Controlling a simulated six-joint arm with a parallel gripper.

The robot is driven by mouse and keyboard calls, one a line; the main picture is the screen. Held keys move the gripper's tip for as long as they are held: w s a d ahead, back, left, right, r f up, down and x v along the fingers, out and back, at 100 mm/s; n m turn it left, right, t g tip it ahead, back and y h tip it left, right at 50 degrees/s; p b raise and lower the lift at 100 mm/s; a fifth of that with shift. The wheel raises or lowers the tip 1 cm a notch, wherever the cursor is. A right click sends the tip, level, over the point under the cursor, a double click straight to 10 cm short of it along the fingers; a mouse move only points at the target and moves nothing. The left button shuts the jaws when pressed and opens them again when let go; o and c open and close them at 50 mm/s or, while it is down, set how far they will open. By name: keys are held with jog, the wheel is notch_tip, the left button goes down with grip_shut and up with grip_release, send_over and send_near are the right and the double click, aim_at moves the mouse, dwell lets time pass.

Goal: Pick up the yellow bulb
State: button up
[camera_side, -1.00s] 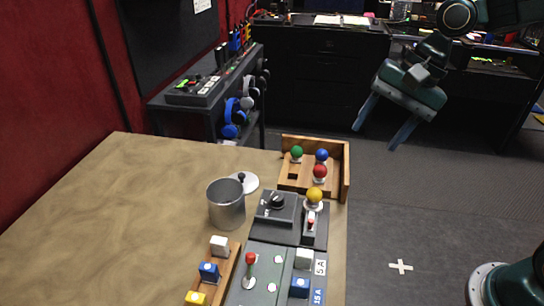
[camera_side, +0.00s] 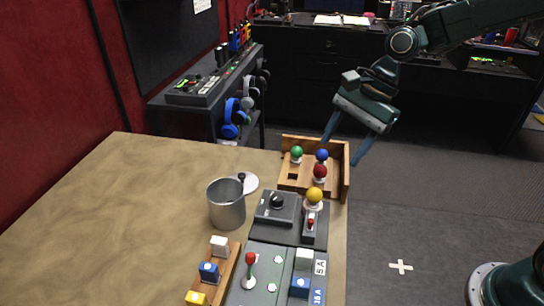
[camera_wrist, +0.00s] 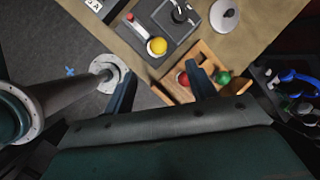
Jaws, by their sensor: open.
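The yellow bulb (camera_side: 314,195) sits on a light base at the top of the dark control panel (camera_side: 290,238), near the table's right edge. It also shows in the wrist view (camera_wrist: 157,46), ahead of the fingers. My gripper (camera_side: 345,152) is open and empty, above and behind the wooden tray, away from the yellow bulb. In the wrist view its two fingers (camera_wrist: 160,85) stand wide apart. The wooden tray (camera_side: 345,172) holds a green bulb (camera_side: 297,152), a blue bulb (camera_side: 322,155) and a red bulb (camera_side: 319,171). In the wrist view a finger partly covers the tray.
A wooden rack (camera_side: 222,274) holds coloured blocks at the front. A red-topped lever (camera_side: 250,262) rises from the panel. The table's left part (camera_side: 110,220) is clear.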

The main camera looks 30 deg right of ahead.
aim_at(318, 189)
jog(key=x, duration=0.6)
jog(key=shift+a+f, duration=0.15)
jog(key=shift+f, duration=0.15)
jog(key=shift+x, duration=2.55)
jog(key=shift+s, duration=0.1)
jog(key=shift+c, duration=0.5)
jog(key=c, duration=1)
